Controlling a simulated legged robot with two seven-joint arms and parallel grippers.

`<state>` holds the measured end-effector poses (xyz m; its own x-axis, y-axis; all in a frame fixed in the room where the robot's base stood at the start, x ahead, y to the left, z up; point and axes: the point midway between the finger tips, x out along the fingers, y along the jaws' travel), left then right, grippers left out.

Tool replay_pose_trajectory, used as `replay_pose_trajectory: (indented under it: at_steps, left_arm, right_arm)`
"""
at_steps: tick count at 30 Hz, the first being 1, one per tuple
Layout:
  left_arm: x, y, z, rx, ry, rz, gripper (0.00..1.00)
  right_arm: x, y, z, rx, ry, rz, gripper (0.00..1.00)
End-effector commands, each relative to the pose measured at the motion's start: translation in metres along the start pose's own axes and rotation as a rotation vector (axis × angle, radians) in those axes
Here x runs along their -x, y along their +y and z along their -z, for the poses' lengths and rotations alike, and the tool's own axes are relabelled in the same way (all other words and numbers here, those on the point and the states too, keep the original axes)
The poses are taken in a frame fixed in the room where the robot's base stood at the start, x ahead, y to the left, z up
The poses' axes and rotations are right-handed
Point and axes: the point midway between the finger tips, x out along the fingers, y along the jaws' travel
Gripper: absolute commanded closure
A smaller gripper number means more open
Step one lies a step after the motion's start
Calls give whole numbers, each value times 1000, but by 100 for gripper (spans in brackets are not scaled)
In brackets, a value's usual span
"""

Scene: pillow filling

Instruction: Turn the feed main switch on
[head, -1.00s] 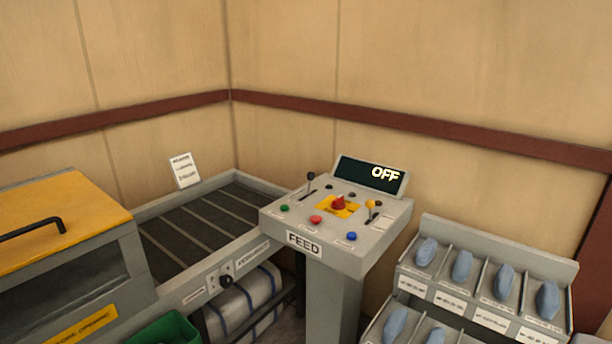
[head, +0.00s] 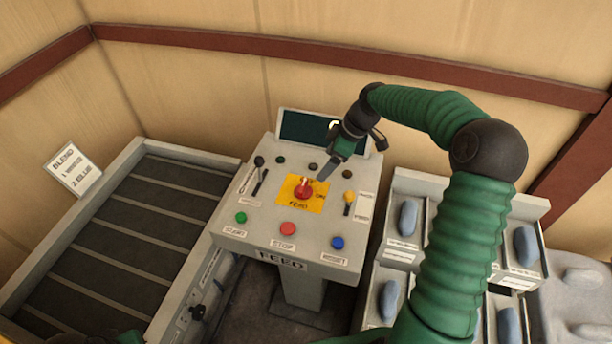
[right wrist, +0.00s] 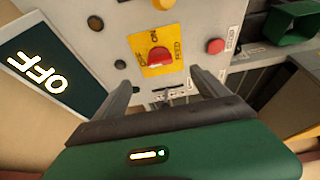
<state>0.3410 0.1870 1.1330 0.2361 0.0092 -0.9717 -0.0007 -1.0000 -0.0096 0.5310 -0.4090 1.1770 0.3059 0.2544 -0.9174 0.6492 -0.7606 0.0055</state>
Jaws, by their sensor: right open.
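The feed main switch is a red rotary knob (head: 303,189) on a yellow plate (head: 296,203) in the middle of the grey FEED panel. My right gripper (head: 326,172) is above the panel, just right of and behind the knob. In the right wrist view, my right gripper (right wrist: 163,82) has its two fingers spread and empty. The red knob (right wrist: 159,57) shows beyond the tips, between them, and does not look gripped. The display (right wrist: 38,75) reads OFF there; in the head view my gripper hides part of the display (head: 303,127).
Green (head: 241,217), red (head: 288,228) and blue (head: 338,242) buttons line the panel front. A black lever (head: 259,162) and a yellow lever (head: 349,197) flank the knob. A conveyor (head: 120,215) stands left; bins of blue items (head: 407,218) stand right.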

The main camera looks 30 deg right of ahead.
Motion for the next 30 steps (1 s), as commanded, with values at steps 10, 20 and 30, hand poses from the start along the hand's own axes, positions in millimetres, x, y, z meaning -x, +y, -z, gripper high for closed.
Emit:
replay_pose_trajectory:
  at_steps: [10, 20, 30]
  left_arm:
    - [25, 0, 7, 1, 2, 0, 100]
    - [33, 0, 9, 0, 2, 0, 100]
    - [32, 0, 9, 1, 1, 0, 100]
  right_arm:
    - [-100, 7, 6, -1, -5, 14, 16]
    - [-138, 5, 2, -2, -1, 5, 16]
    - [-143, 6, 6, -1, -6, 6, 32]
